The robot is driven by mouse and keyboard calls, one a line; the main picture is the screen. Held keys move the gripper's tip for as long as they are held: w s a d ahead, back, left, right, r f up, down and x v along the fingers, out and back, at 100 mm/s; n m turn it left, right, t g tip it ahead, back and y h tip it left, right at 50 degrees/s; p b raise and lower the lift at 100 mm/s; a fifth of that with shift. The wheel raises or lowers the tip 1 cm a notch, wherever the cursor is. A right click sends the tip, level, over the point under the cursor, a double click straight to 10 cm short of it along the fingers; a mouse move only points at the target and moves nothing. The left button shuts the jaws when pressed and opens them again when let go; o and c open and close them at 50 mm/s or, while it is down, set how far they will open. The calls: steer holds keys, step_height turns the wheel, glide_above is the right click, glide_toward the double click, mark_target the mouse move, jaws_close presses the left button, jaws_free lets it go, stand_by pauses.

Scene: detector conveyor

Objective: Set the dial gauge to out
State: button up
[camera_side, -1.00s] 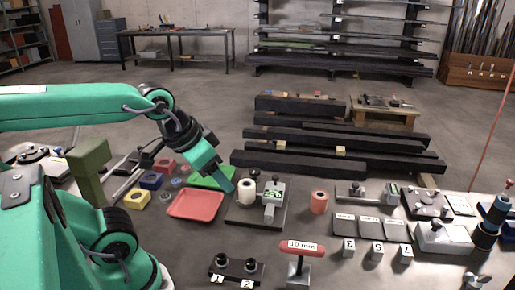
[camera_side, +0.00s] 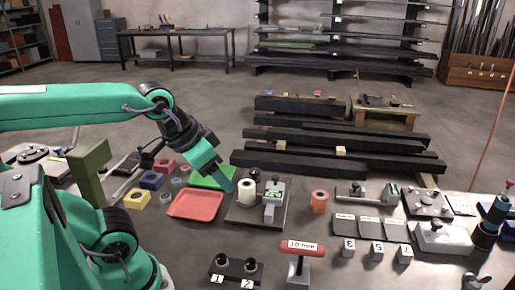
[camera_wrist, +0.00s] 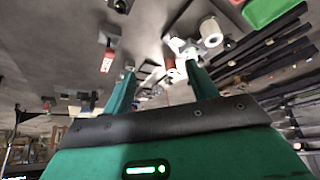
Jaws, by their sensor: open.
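My gripper (camera_side: 228,182) is in the air at the plate's left, left of the white roll and apart from the gauge. In the wrist view my gripper (camera_wrist: 160,68) has its two fingers spread with nothing held.
A red tray (camera_side: 195,205) and a green tray (camera_side: 212,180) lie left of the plate. An orange cylinder (camera_side: 319,202) stands to its right. In front are a red-handled "10 mm" tool (camera_side: 301,248) and a two-knob block (camera_side: 236,269). Dark beams (camera_side: 330,162) lie behind.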

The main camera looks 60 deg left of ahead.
steer(key=shift+c, duration=0.5)
steer(key=shift+c, duration=1.2)
steer(key=n+g, duration=0.5)
glide_above(276, 176)
step_height(276, 176, down, 7)
steer(key=shift+s+f, duration=0.15)
steer(key=shift+f, duration=0.05)
steer(key=shift+w+a+f+g, duration=0.1)
steer(key=shift+w+f+g, duration=0.1)
steer(key=shift+f+g, duration=0.1)
steer(key=shift+f, duration=0.1)
steer(key=shift+f, duration=3.75)
